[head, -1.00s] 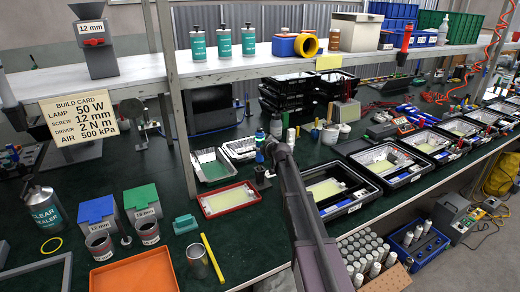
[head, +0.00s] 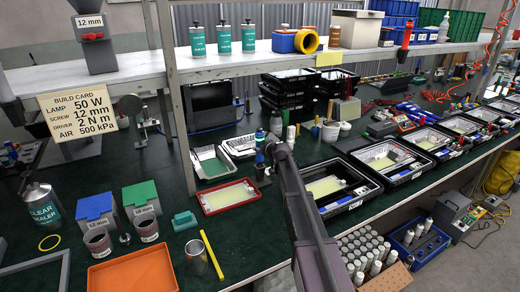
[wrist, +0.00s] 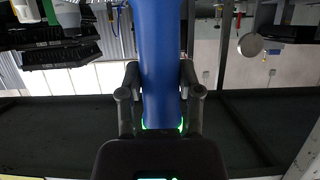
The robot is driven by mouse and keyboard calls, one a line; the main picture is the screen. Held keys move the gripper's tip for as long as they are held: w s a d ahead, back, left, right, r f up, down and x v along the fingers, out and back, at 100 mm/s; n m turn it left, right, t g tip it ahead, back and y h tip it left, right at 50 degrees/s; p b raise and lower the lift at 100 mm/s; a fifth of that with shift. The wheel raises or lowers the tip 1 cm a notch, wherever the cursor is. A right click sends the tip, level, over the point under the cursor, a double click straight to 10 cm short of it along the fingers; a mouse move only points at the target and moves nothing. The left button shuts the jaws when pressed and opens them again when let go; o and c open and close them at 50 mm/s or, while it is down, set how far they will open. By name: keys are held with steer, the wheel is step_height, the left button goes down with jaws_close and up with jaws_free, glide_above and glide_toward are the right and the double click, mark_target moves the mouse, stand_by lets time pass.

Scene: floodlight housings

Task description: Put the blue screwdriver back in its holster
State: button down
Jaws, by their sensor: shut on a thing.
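The blue screwdriver (head: 260,142) is upright in the head view, at the end of my arm, left of the black lamp housings. In the wrist view its thick blue handle (wrist: 161,60) runs from the top edge down between my two fingers. My gripper (wrist: 161,98) is shut on this handle; my gripper (head: 268,147) is small and partly hidden by my arm in the head view. A small dark stand, which looks like the holster (head: 262,180), is on the green bench directly below the screwdriver. I cannot tell whether the tip is inside it.
A red-rimmed tray (head: 229,197) lies just left of the dark stand. Black housings (head: 324,187) stand to the right. A grey bottle (head: 276,123) and stacked black trays (head: 290,100) are behind. A shelf (head: 240,64) spans above the bench.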

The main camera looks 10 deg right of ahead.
mark_target(260, 129)
steer(key=shift+f+b, duration=1.5)
steer(key=shift+f, duration=0.05)
steer(key=shift+c, duration=1)
jaws_free()
steer(key=shift+r, duration=0.1)
steer(key=shift+r, duration=0.15)
step_height(260, 129, up, 13)
steer(key=p, duration=1.3)
steer(key=s+f+m+g+h, duration=0.1)
steer(key=s+f+g, duration=0.3)
steer(key=s, duration=1.1)
steer(key=s+f+m+g+h, duration=0.1)
steer(key=s+f+g, duration=0.2)
steer(key=s, duration=1.2)
steer(key=s+f+m+g+h, duration=0.1)
steer(key=s+f+g, duration=0.3)
steer(key=s, duration=1.1)
steer(key=shift+a+f+m+g+h, duration=0.35)
steer(key=shift+g+h, duration=0.25)
steer(key=shift+g, duration=0.3)
